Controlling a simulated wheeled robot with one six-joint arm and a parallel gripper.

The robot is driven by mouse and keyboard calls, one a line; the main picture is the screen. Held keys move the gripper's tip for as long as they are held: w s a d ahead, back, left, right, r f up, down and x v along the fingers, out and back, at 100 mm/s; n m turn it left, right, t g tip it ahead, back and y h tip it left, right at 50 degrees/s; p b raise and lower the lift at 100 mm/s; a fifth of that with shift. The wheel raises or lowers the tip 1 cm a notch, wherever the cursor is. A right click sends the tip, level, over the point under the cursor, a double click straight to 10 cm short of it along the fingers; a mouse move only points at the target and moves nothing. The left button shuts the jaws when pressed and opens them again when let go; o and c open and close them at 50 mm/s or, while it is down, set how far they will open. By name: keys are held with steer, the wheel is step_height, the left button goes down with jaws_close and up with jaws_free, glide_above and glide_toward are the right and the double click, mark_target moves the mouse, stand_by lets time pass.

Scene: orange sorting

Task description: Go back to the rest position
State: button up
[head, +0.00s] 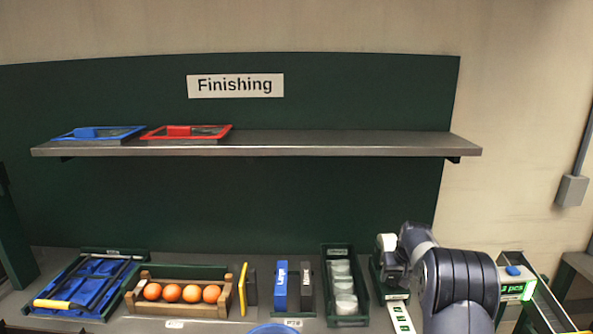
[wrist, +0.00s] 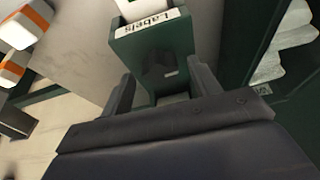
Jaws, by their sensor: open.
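My arm (head: 458,285) rises at the right of the head view, over the right end of the bench, and hides part of it. My gripper (wrist: 162,90) shows in the wrist view with its two dark fingers apart and nothing between them. Past the fingers is a green holder marked "Labels" (wrist: 150,28), with a white piece at its top. In the head view the label dispenser with a white roll (head: 387,243) stands just left of my arm, and a strip of printed labels (head: 402,317) hangs at its front. The fingertips are hidden in the head view.
A wooden crate (head: 180,309) holds several oranges. Left of my arm stand a green bin of white cups (head: 345,322), blue and dark boxes (head: 281,285) and a blue tool tray (head: 85,285). A counter display (head: 517,290) is at right. A shelf (head: 330,144) holds blue and red trays above.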

steer(key=shift+s+r, duration=0.2)
steer(key=shift+r, duration=0.25)
steer(key=shift+r, duration=0.15)
